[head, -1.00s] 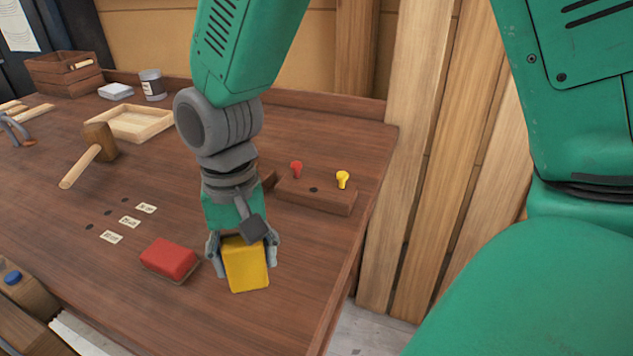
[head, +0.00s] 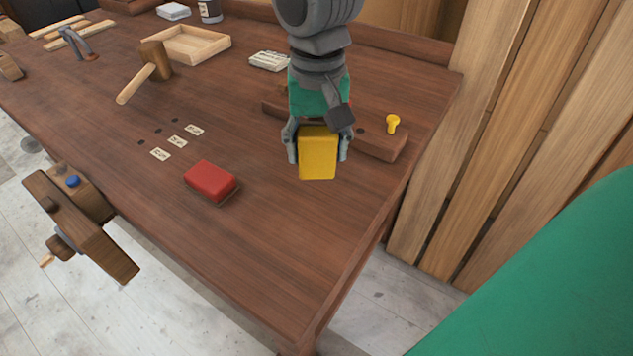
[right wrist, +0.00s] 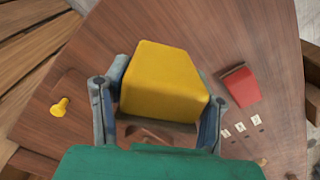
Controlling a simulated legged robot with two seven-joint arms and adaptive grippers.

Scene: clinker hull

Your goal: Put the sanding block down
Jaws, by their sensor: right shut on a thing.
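A yellow sanding block (head: 318,153) is held between the fingers of my right gripper (head: 318,145), near the right end of the workbench. In the right wrist view the yellow block (right wrist: 163,82) fills the space between the two fingers of the gripper (right wrist: 160,100). I cannot tell whether its underside touches the bench. A red block (head: 211,180) lies on the bench to the left of the gripper; it also shows in the right wrist view (right wrist: 240,88). My left gripper is not in view.
A wooden rack with a yellow peg (head: 392,123) stands just behind the gripper. A mallet (head: 150,70), a shallow wooden tray (head: 188,44) and small labels (head: 177,142) lie to the left. A vise (head: 85,220) is at the front edge. The front right bench top (head: 290,250) is clear.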

